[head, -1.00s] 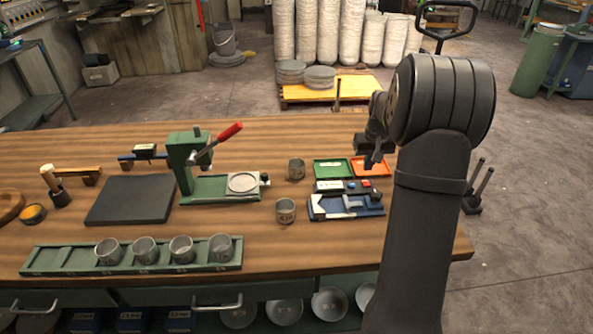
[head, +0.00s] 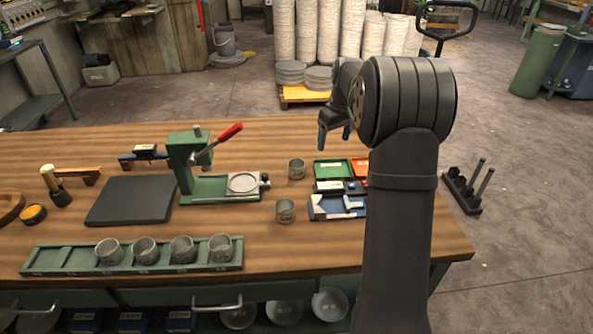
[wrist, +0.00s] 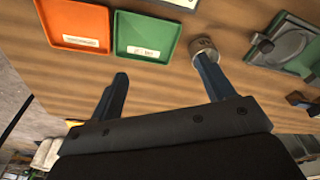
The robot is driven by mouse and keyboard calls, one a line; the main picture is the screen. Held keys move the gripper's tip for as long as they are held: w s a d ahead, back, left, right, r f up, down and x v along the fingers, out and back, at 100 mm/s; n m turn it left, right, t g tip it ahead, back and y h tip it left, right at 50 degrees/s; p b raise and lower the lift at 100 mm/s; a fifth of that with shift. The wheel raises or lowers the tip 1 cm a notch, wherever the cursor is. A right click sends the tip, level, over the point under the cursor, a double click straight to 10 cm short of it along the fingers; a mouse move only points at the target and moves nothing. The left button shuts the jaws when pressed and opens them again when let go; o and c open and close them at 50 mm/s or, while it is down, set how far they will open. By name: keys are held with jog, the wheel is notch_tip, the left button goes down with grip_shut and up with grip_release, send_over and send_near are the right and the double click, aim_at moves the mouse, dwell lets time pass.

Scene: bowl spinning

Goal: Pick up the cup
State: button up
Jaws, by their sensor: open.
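Two loose metal cups stand upright on the wooden table: a rear cup (head: 297,169) just left of the green tray, and a front cup (head: 285,211) nearer the table's front. Several more cups (head: 145,250) stand in the green rack at the front left. My gripper (head: 334,138) is open and empty, above the table, up and right of the rear cup in the head view. In the wrist view my open fingers (wrist: 162,68) point over the table. One cup (wrist: 204,49) shows there by the right fingertip, which partly covers it; I cannot tell whether they touch.
A green press (head: 195,170) with a red-tipped lever stands left of the loose cups. Green tray (head: 331,169) and orange tray (wrist: 78,24) lie to their right, with a blue tool tray (head: 338,216) in front. A dark mat (head: 132,199) lies further left.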

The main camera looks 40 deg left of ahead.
jog(key=s+a+r+n, duration=0.4)
jog(key=s+a+r, duration=0.1)
jog(key=a, duration=0.2)
send_over(297, 164)
jog(key=s+d, duration=0.2)
jog(key=d, duration=0.1)
jog(key=shift+g, duration=0.3)
jog(key=f, duration=1.2)
jog(key=shift+w+a, duration=0.15)
jog(key=shift+w, duration=0.05)
jog(key=shift+s+a+f, duration=0.1)
jog(key=shift+a+f, duration=0.1)
jog(key=shift+f, duration=0.65)
jog(key=shift+a+f, duration=0.25)
jog(key=shift+f, duration=0.65)
jog(key=shift+s+a+f, duration=0.1)
jog(key=shift+a+f, duration=0.1)
jog(key=shift+f, duration=0.65)
jog(key=c, duration=1.1)
jog(key=shift+o, duration=0.2)
jog(key=shift+r, duration=0.1)
